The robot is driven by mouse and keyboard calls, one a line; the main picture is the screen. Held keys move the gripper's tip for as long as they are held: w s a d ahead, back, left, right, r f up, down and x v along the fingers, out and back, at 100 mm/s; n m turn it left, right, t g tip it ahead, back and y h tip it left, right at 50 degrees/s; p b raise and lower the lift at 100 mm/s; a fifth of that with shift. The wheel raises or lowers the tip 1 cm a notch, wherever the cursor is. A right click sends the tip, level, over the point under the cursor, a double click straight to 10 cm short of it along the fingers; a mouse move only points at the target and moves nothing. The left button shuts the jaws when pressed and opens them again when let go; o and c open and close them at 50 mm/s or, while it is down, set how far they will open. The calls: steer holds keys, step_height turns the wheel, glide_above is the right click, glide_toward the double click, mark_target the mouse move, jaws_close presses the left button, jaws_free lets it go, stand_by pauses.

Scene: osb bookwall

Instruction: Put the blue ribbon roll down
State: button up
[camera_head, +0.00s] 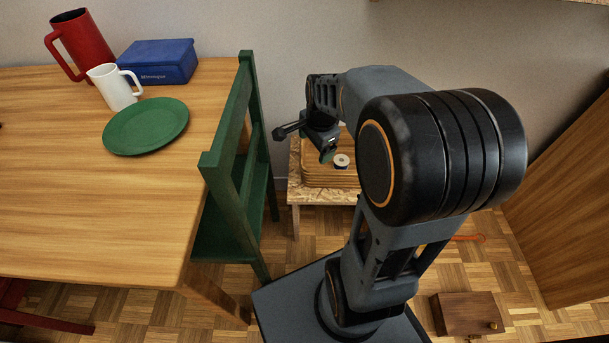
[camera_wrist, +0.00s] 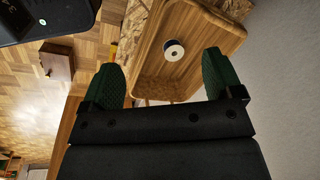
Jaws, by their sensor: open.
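The blue ribbon roll (camera_wrist: 174,49) is a small spool with a white face, a dark hole and a dark blue edge. It rests in a wooden tray (camera_wrist: 151,88), and no finger touches it. In the head view the roll (camera_head: 341,161) shows in the tray (camera_head: 318,178), which stands on a small OSB table (camera_head: 294,186). My gripper (camera_wrist: 168,78) is open and empty, with its green fingers well apart. In the head view my gripper (camera_head: 327,155) is just left of the roll; my arm hides part of the tray.
A green chair (camera_head: 232,160) stands left of the small table. A large wooden table (camera_head: 90,190) holds a red pitcher (camera_head: 80,42), a white mug (camera_head: 113,88), a blue box (camera_head: 157,62) and a green plate (camera_head: 147,126). A brown box (camera_head: 466,313) sits on the floor.

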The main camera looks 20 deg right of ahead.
steer(key=s+a+r+n, duration=0.2)
steer(key=s+a+n, duration=0.6)
steer(key=n, duration=0.8)
steer(key=shift+s+a+t, duration=0.2)
steer(key=shift+s+t, duration=0.1)
steer(key=shift+s, duration=0.8)
step_height(320, 180, up, 35)
steer(key=t+p, duration=0.1)
steer(key=p, duration=3.2)
steer(key=shift+a+n, duration=0.15)
steer(key=shift+n, duration=0.15)
steer(key=shift+s+f, duration=0.1)
steer(key=shift+s, duration=0.05)
